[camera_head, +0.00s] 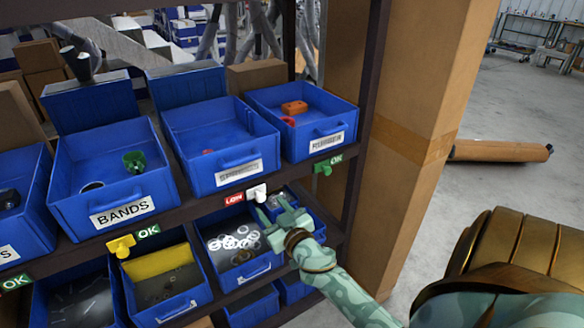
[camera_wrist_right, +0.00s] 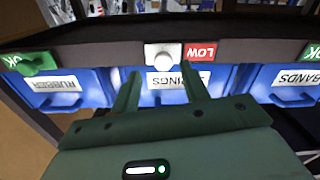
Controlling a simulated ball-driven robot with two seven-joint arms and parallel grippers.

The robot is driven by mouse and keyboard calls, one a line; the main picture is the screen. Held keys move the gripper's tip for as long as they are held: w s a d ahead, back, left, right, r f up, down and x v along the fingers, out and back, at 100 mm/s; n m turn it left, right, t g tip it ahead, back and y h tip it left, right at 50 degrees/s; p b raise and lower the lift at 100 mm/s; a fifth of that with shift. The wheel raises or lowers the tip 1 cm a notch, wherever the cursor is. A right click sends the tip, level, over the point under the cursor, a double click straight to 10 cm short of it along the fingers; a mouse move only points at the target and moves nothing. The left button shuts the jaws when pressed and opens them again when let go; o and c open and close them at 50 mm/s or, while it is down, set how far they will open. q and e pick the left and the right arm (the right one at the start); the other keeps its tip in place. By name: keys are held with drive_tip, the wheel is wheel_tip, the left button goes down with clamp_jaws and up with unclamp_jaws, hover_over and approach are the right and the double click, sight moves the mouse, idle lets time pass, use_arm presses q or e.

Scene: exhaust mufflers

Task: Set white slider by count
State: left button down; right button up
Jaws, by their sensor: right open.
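The white slider (camera_head: 257,192) sits on the dark shelf edge below the middle upper bin, just right of a red LOW label (camera_head: 234,198). In the right wrist view the slider (camera_wrist_right: 163,57) has a round knob and the LOW label (camera_wrist_right: 200,51) appears upside down. My right gripper (camera_head: 280,217) is open and empty, just below and right of the slider in the head view. In the wrist view its fingertips (camera_wrist_right: 161,80) straddle the line to the slider, apart from it. The middle blue bin (camera_head: 222,172) holds one small red piece. My left gripper is out of view.
A green slider (camera_head: 322,169) with an OK label is on the right, and a yellow slider (camera_head: 121,246) with OK is on the left. Lower bins, one with white rings (camera_head: 232,240), lie beneath. A cardboard column (camera_head: 414,110) stands right of the shelf.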

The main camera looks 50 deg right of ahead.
drive_tip(key=b+v, duration=0.1)
drive_tip(key=v, duration=1.1)
drive_tip(key=shift+s, duration=0.2)
drive_tip(key=s+a+f+n+g+y, duration=0.1)
drive_tip(key=s+a+f+g, duration=0.2)
drive_tip(key=f, duration=0.8)
drive_tip(key=s+a+f+n+g+y, duration=0.1)
drive_tip(key=s+a+f+g, duration=0.3)
drive_tip(key=f, duration=0.7)
drive_tip(key=s+f+g+y, duration=0.15)
drive_tip(key=s+f, duration=0.35)
drive_tip(key=f, duration=0.5)
drive_tip(key=s+a+f+n+g, duration=0.1)
drive_tip(key=s+f+g, duration=0.3)
drive_tip(key=s+f, duration=0.3)
drive_tip(key=s+a+f+n+g, duration=0.1)
drive_tip(key=s+f+g, duration=0.3)
drive_tip(key=s, duration=1.1)
wheel_tip(320, 180, down, 3)
drive_tip(key=shift+s+a+f+y, duration=0.15)
drive_tip(key=shift+s+a+y, duration=0.25)
drive_tip(key=shift+a, duration=0.4)
